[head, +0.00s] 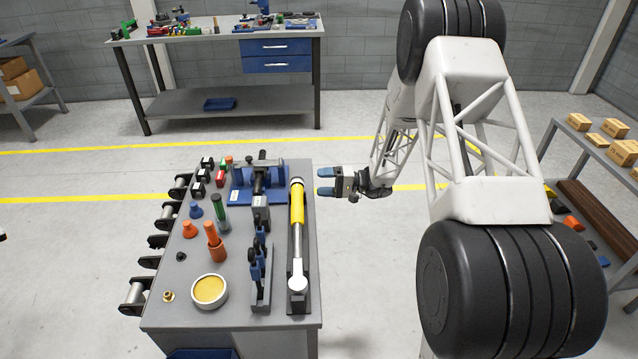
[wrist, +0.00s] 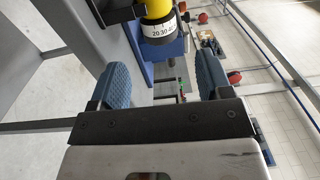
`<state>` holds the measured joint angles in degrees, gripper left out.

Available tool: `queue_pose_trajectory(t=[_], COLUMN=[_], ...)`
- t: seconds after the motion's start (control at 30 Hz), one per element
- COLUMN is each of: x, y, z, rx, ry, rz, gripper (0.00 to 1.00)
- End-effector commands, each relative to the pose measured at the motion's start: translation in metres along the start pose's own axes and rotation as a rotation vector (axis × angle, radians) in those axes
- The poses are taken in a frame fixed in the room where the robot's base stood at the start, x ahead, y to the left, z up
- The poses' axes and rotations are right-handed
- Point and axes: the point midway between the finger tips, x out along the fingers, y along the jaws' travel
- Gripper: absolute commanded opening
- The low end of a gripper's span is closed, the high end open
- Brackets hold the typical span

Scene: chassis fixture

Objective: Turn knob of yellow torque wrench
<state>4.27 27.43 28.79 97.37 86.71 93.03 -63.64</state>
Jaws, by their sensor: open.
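The yellow torque wrench (head: 297,222) lies lengthwise along the right edge of the grey bench top, with its yellow handle toward the back and its silver shaft toward the front. Its dark knob end with a numbered white scale ring shows at the top of the wrist view (wrist: 160,28). My gripper (head: 325,181) is to the right of the handle's far end, its blue fingers pointing left toward the wrench. In the wrist view my gripper (wrist: 165,85) has its two blue fingertips wide apart with nothing between them. The knob is ahead of the fingers, and they appear apart from it.
The bench top (head: 245,319) also carries a blue vise-like fixture (head: 243,184), orange and green tools, a round yellow-filled dish (head: 209,290) and a black-and-blue holder (head: 261,275) left of the wrench. A shelf with boxes (head: 622,151) stands at far right.

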Motion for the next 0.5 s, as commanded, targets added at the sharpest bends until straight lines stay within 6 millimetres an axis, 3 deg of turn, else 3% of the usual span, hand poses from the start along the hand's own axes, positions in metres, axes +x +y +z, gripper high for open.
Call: queue_pose_trajectory(t=[0.5], x=[0.0044], y=[-0.0061], z=[-0.0002], rx=[0.004], ry=[-0.008], rz=[0.058], gripper=[0.72])
